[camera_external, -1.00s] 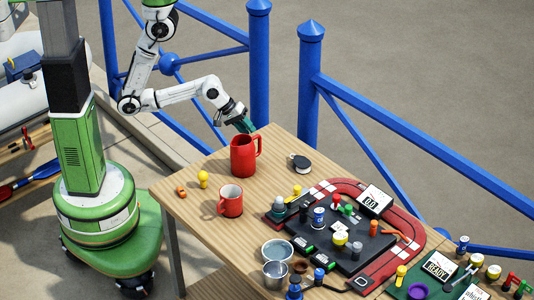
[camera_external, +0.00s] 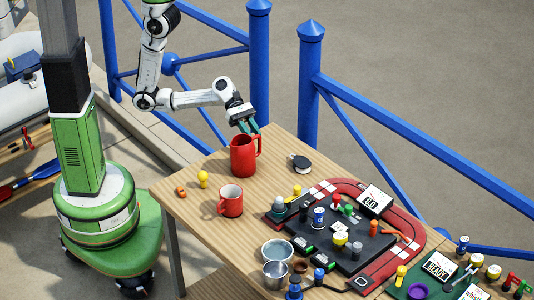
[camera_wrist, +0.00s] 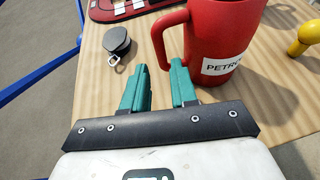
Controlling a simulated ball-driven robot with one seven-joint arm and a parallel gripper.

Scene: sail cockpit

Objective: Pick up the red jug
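The red jug (camera_external: 243,157) stands upright on the wooden table near its back left edge. In the wrist view the jug (camera_wrist: 215,35) fills the upper middle, with a white label reading "PETRO" in part and its handle (camera_wrist: 160,35) toward the left. My gripper (camera_external: 249,129) is at the jug's far side, by the handle. In the wrist view its green fingers (camera_wrist: 159,82) are apart with nothing between them. The right fingertip is close below the handle and jug wall; I cannot tell whether it touches.
A red mug (camera_external: 231,201) stands in front of the jug. A small black round object (camera_external: 300,162) lies to its right, a yellow peg (camera_external: 203,180) to its left. A cluttered red-and-black board (camera_external: 345,233) covers the table's right. Blue railings (camera_external: 258,60) stand behind.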

